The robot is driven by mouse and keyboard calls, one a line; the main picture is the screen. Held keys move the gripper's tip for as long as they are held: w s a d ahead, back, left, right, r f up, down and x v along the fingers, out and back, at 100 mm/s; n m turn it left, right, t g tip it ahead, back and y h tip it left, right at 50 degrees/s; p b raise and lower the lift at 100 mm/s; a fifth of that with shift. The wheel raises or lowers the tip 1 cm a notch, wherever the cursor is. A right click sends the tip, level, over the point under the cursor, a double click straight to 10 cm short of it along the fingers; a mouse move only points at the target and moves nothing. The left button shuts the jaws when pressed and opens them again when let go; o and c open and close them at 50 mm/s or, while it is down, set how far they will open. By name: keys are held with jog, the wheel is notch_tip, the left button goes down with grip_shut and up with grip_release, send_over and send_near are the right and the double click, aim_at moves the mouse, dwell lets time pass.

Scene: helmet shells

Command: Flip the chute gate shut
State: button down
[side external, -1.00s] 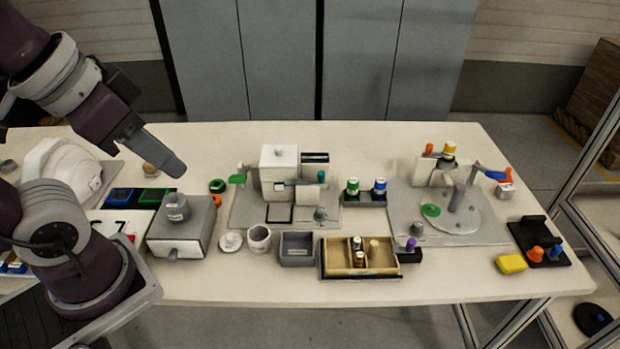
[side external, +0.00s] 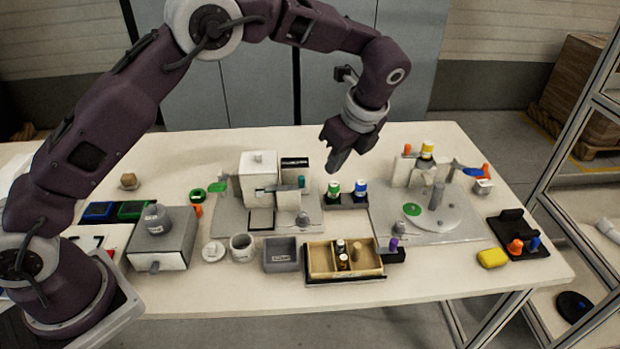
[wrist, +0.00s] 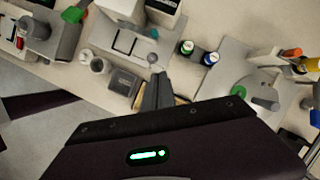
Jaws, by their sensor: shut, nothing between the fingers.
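A white box-shaped unit (side external: 259,170) stands on a grey base plate at the middle of the table. A pale square flap or tray (side external: 261,219) sits low at its front, and a small teal-tipped lever (side external: 301,182) is at its right side. I cannot tell for sure which of these parts is the chute gate. The flap also shows in the wrist view (wrist: 132,43). My gripper (side external: 336,168) is shut and empty, pointing down above the table to the right of the white unit. Its fingers (wrist: 157,88) show in the wrist view, clear of the unit.
Green- and blue-capped bottles (side external: 346,192) stand in a dark holder near my gripper. A wooden tray (side external: 344,262) and a grey bin (side external: 281,254) lie in front.

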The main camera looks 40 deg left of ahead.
jog(key=w+a+f, duration=0.1)
jog(key=a+f, duration=0.6)
jog(key=f, duration=0.2)
jog(key=shift+a+f, duration=0.15)
jog(key=shift+a, duration=0.15)
jog(key=shift+w, duration=0.1)
jog(key=shift+s+a, duration=1.1)
